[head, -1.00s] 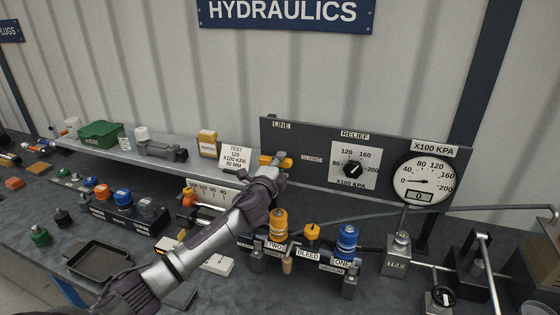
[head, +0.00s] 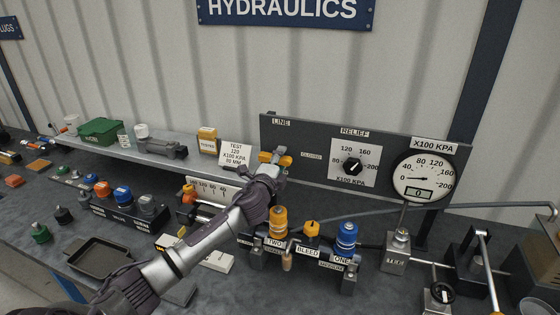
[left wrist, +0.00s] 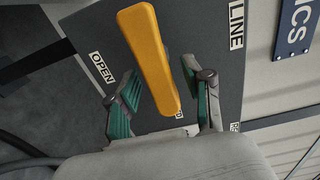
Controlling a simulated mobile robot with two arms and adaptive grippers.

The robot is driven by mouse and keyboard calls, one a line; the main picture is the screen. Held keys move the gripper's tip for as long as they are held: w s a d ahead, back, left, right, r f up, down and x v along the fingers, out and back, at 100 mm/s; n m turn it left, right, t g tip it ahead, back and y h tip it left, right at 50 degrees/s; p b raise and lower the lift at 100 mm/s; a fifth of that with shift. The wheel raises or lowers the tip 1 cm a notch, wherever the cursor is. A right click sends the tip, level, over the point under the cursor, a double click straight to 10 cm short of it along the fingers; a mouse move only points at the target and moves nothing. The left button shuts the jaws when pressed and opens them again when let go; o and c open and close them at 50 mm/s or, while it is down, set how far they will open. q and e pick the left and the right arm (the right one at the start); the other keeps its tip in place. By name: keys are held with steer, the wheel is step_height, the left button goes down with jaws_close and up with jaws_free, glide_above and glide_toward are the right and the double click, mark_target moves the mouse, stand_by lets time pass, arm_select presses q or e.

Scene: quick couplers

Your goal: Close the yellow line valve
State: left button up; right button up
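The yellow line valve handle (head: 283,160) is on the dark panel below the LINE label, left of the CLOSED label. In the left wrist view the handle (left wrist: 148,50) is a long yellow bar, lying more along the LINE lettering than across it. An OPEN label (left wrist: 102,68) is beside it. My left gripper (head: 272,167) is at the handle. In the left wrist view its two green-padded fingers (left wrist: 160,88) stand on either side of the bar, apart, with gaps visible. Where the handle pivots is hidden. My right gripper is not in view.
The relief dial (head: 352,166) and pressure gauge (head: 418,179) are right of the handle. Orange (head: 278,222) and blue (head: 347,236) couplers stand below, with a yellow bleed knob (head: 312,229) between them. A grey shelf (head: 110,149) runs left.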

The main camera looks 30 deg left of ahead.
arm_select(q)
steer(key=shift+s, duration=0.1)
steer(key=v, duration=1.1)
steer(key=shift+s+d, duration=0.2)
steer(key=shift+s, duration=0.2)
